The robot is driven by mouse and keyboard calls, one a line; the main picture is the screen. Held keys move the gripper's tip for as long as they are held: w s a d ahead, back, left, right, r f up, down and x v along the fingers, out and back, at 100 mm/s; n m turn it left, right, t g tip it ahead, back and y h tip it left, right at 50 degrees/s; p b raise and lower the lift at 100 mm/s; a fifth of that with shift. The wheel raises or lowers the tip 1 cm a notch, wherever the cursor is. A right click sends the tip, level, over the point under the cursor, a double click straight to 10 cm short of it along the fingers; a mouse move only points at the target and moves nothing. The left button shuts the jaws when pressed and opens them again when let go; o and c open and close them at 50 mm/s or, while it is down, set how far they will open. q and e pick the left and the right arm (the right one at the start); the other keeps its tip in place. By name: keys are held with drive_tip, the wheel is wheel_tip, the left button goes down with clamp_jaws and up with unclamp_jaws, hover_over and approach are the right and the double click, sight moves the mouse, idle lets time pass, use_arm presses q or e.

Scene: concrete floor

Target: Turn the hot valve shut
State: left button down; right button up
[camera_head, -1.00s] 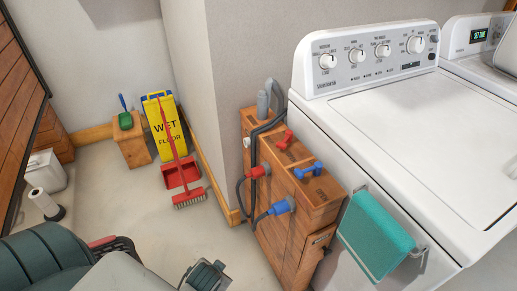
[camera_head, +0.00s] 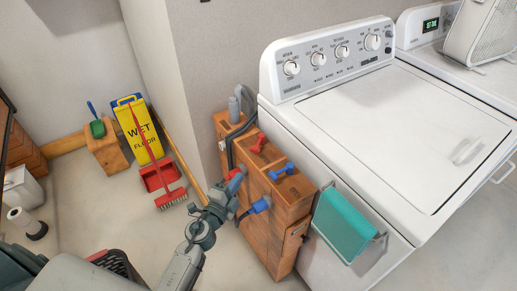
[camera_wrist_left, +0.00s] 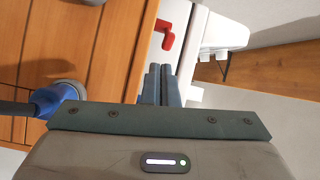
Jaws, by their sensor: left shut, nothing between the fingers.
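The red valve handle (camera_head: 258,142) sits on top of the wooden cabinet (camera_head: 290,215) beside the washer. In the left wrist view the red handle (camera_wrist_left: 167,36) shows just beyond my fingertips, with a visible gap. A blue valve handle (camera_head: 281,171) is nearer the cabinet's front. A red hose fitting (camera_head: 235,175) and a blue hose fitting (camera_head: 260,205) stick out of its left side. My left gripper (camera_head: 228,190) is by that side, close to the red fitting. Its fingers (camera_wrist_left: 160,80) are together and empty. My right gripper is out of view.
The white washer (camera_head: 390,120) stands right of the cabinet, with a teal towel (camera_head: 342,225) on a rail. Dark hoses run along the cabinet's left side. A yellow wet-floor sign (camera_head: 140,130), red broom and dustpan stand farther left. Floor between is clear.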

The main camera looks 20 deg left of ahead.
sight(259, 163)
use_arm(q)
drive_tip(key=w+d+m+h, duration=0.1)
drive_tip(key=w+d, duration=0.1)
drive_tip(key=w, duration=0.1)
drive_tip(key=w+d+r+m+h, duration=0.1)
drive_tip(key=w+d+m, duration=0.1)
drive_tip(key=w+d, duration=0.1)
drive_tip(key=w+d+m+g+h+p, duration=0.1)
drive_tip(key=w+d, duration=0.1)
drive_tip(key=w, duration=0.2)
drive_tip(key=shift+w+d+r+m+h, duration=0.2)
drive_tip(key=shift+d+r+m+h, duration=0.1)
drive_tip(key=shift+d+m, duration=0.1)
drive_tip(key=a, duration=0.3)
drive_tip(key=shift+a+f, duration=0.1)
drive_tip(key=shift+a, duration=0.5)
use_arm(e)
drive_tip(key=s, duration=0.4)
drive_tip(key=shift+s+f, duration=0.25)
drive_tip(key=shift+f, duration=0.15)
